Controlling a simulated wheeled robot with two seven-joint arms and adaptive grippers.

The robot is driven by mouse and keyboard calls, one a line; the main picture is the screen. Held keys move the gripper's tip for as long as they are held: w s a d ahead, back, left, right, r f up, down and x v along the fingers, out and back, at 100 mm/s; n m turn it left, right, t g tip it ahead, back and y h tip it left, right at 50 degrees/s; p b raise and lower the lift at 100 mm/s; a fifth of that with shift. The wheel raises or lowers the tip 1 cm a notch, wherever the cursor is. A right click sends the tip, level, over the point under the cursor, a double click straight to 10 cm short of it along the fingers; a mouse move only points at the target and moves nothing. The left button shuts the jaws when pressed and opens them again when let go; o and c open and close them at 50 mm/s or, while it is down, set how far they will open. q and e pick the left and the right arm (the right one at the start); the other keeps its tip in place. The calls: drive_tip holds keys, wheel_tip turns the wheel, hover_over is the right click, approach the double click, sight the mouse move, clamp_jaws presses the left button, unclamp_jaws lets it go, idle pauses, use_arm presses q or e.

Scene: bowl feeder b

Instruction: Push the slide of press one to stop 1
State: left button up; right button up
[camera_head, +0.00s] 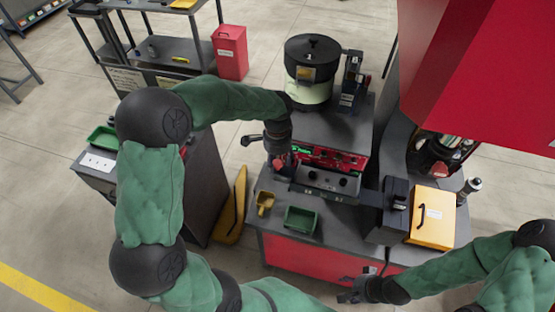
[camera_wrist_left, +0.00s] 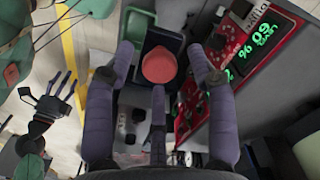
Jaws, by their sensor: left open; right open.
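A red round knob (camera_wrist_left: 162,66) on a dark block lies between the spread fingers of my left gripper (camera_wrist_left: 162,85) in the left wrist view. The fingers are open, and I cannot tell whether any touches it. In the head view the knob (camera_head: 278,162) shows at the tip of my left gripper (camera_head: 281,155), left of the red control panel (camera_head: 325,157). The knob may belong to the slide; the slide's track and stop marks cannot be made out. My right gripper (camera_head: 355,294) is open and empty in front of the bench; it also shows in the left wrist view (camera_wrist_left: 58,92).
On the bench are a green tray (camera_head: 300,219), a yellow scoop (camera_head: 265,202) and a yellow box (camera_head: 432,217). The bowl feeder (camera_head: 311,75) stands behind the panel. A red housing (camera_head: 490,75) overhangs at the right.

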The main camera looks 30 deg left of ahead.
use_arm(q)
clamp_jaws()
drive_tip(key=w+d, duration=0.2)
drive_tip(key=d, duration=0.7)
drive_tip(key=w+d, duration=0.2)
drive_tip(key=d, duration=0.8)
drive_tip(key=w+d, duration=0.2)
drive_tip(key=d, duration=0.7)
drive_tip(key=shift+w+d, duration=0.15)
drive_tip(key=shift+w, duration=0.2)
unclamp_jaws()
drive_tip(key=shift+a, duration=0.2)
